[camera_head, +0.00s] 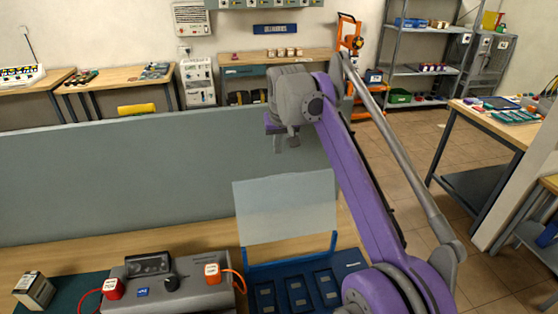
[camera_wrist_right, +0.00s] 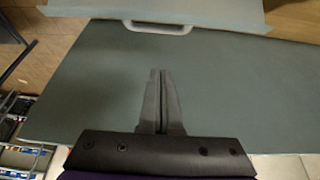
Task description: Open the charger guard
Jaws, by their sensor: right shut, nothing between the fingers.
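The charger guard is a pale see-through panel (camera_head: 285,207) between blue side arms. It stands raised, roughly upright, over the back of the blue charger (camera_head: 262,298), whose slots show uncovered in front. In the wrist view the guard's edge (camera_wrist_right: 200,12) crosses the top, with a light grey handle (camera_wrist_right: 158,27) on it. My right gripper (camera_head: 279,147) is above the guard in the head view, apart from it. In the wrist view its fingers (camera_wrist_right: 161,72) are together and empty, short of the handle. My left gripper is not in view.
A grey tester box (camera_head: 190,290) with red and orange plugs stands left of the charger. A small battery box (camera_head: 34,291) is at far left. A grey-green partition (camera_head: 110,180) runs behind the wooden bench. My right arm covers the charger's right side.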

